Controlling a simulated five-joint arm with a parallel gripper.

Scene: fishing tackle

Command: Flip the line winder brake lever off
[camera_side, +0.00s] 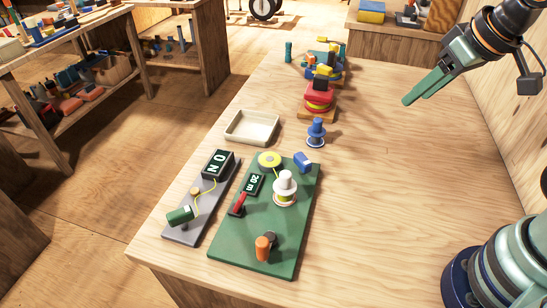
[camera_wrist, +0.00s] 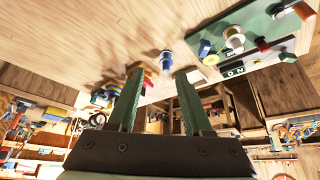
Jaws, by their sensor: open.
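The line winder is a green board (camera_side: 255,215) near the table's front left. It carries a white spool (camera_side: 285,186), an orange-knobbed part (camera_side: 263,247), a yellow disc (camera_side: 270,160) and a "20 m" display (camera_side: 255,184). A lever with a red handle (camera_side: 240,202) stands beside the display, its handle tilted. The board also shows upper right in the wrist view, with the red lever (camera_wrist: 262,45). My gripper (camera_wrist: 159,73) is open and empty, its two green fingers apart. In the side view it hangs at the upper right, well away from the board.
A grey panel (camera_side: 183,232) with an "ON" display (camera_side: 218,163) and a green cylinder stands left of the board. Behind are a cream tray (camera_side: 252,127), a blue spool (camera_side: 316,132) and a red-and-yellow stack (camera_side: 320,97).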

